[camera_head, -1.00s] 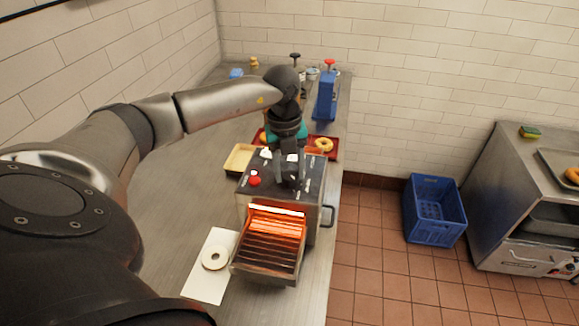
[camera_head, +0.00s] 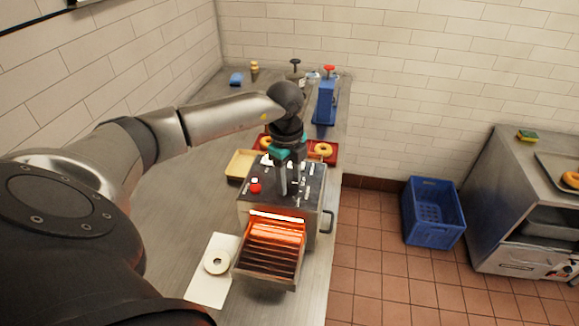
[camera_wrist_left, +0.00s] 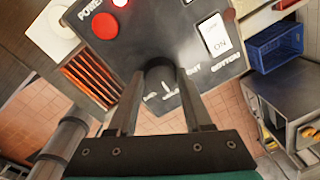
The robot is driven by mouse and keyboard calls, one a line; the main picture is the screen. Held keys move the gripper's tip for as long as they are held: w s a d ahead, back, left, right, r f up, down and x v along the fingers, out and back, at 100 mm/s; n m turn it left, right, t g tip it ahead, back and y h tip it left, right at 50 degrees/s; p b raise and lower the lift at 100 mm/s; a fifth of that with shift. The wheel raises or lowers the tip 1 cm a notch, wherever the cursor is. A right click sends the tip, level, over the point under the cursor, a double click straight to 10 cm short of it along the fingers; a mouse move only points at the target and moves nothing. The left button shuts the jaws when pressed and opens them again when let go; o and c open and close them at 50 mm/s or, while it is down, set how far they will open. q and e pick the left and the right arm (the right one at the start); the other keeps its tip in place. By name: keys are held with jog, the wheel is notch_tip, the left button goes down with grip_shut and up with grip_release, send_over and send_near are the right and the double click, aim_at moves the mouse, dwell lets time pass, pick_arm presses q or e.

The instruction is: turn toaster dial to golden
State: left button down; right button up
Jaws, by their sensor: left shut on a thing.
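The toaster (camera_head: 318,190) stands on the counter, its heating slot glowing orange. Its dark top panel (camera_wrist_left: 185,75) fills the middle of the left wrist view. My left gripper (camera_head: 289,193) points down at this panel. In the left wrist view its two fingers are shut on the black dial (camera_wrist_left: 159,68), one on each side. White marks and lettering show on the panel by the dial, too small to read surely. In the head view the gripper hides the dial. My right gripper is not in view.
A red button (camera_wrist_left: 105,26) and a white rocker switch (camera_wrist_left: 213,35) are on the panel near the dial. A cut bagel (camera_head: 216,262) lies on a white board in front. Behind are a yellow tray (camera_head: 240,165), a red tray (camera_head: 330,154) and a blue device (camera_head: 325,103).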

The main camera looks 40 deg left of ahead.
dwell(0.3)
pick_arm(q)
jog(key=shift+r, duration=0.1)
jog(key=shift+c, duration=1.6)
grip_release()
notch_tip(320, 180, up, 15)
jog(key=s+b, duration=0.1)
